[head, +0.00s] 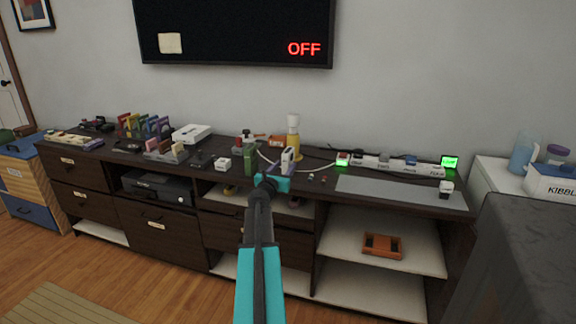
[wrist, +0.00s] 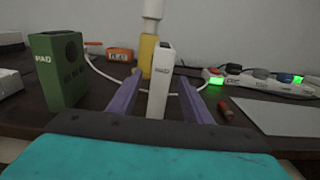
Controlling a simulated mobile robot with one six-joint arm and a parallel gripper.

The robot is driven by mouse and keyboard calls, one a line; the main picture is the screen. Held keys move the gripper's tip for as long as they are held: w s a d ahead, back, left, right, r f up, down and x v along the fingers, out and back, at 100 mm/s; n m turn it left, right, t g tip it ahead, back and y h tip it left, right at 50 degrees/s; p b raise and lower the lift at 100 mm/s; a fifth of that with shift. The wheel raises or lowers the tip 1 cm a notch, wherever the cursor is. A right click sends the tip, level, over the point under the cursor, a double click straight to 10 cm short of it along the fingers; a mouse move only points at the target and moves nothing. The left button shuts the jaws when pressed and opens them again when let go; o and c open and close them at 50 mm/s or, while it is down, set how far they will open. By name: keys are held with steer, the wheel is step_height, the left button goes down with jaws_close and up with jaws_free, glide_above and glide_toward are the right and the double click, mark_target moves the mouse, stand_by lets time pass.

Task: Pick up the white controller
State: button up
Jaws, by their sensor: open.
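The white controller (wrist: 160,92), marked PAD, stands upright on the dark console top. In the wrist view it sits between the two purple fingers of my gripper (wrist: 158,80), with a gap showing on each side. My gripper is open and low over the console top. In the head view the white controller (head: 288,156) shows just past the fingers of my gripper (head: 281,169), its lower part partly covered.
A yellow bottle with a white top (wrist: 148,50) stands right behind the controller. An orange clock (wrist: 119,55) is behind left. A white cable curves behind. A power strip (wrist: 262,80) with a green light and a grey mat (wrist: 285,115) lie right. A small red item (wrist: 226,110) lies near.

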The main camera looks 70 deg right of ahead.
steer(key=shift+d, duration=0.1)
stand_by(0.3)
steer(key=shift+w+d+r, duration=0.1)
steer(key=shift+d, duration=2.4)
jaws_close()
